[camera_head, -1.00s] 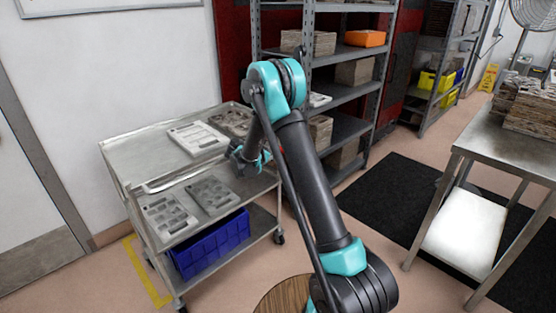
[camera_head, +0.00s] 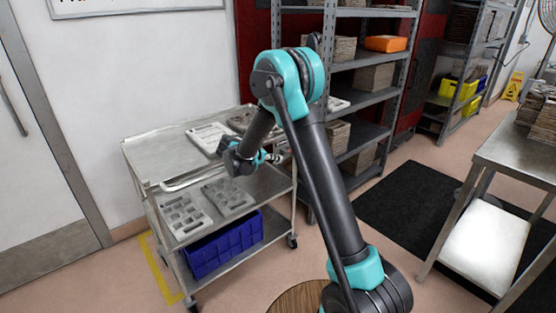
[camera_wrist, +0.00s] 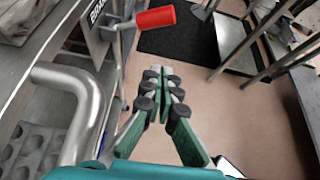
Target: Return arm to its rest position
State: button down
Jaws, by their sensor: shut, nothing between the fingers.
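My gripper (camera_wrist: 165,80) is shut and empty in the wrist view, its green fingers meeting at the dark pads. In the head view my gripper (camera_head: 283,152) shows small at the right end of the cart, in front of the shelving. My arm is bent, with its elbow high and its forearm reaching down to the cart. In the wrist view a red-handled lever (camera_wrist: 155,18) on the cart's edge is just beyond the fingertips, apart from them.
A metal cart (camera_head: 150,150) holds grey moulds on two levels and a blue crate (camera_head: 225,243) below. The cart's tubular handle (camera_wrist: 95,105) is close left of my gripper. Shelving (camera_head: 330,60) stands behind. A steel table (camera_head: 510,150) is at right, with open floor between.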

jog(key=shift+d, duration=0.1)
jog(key=s+d+r+m+g+y, duration=0.1)
jog(key=s+d+m+y, duration=0.1)
jog(key=s+d+m, duration=0.5)
jog(key=s+d+r+m+g+y, duration=0.15)
jog(key=s+d+m, duration=0.3)
jog(key=s, duration=0.55)
jog(key=s+f+m+y, duration=0.2)
jog(key=s+m+y, duration=0.1)
jog(key=s+m, duration=0.4)
jog(key=s+d+f+m+y, duration=0.1)
jog(key=s+f+m+y, duration=0.2)
jog(key=s+m, duration=0.4)
jog(key=s, duration=0.7)
jog(key=shift+d+f, duration=0.2)
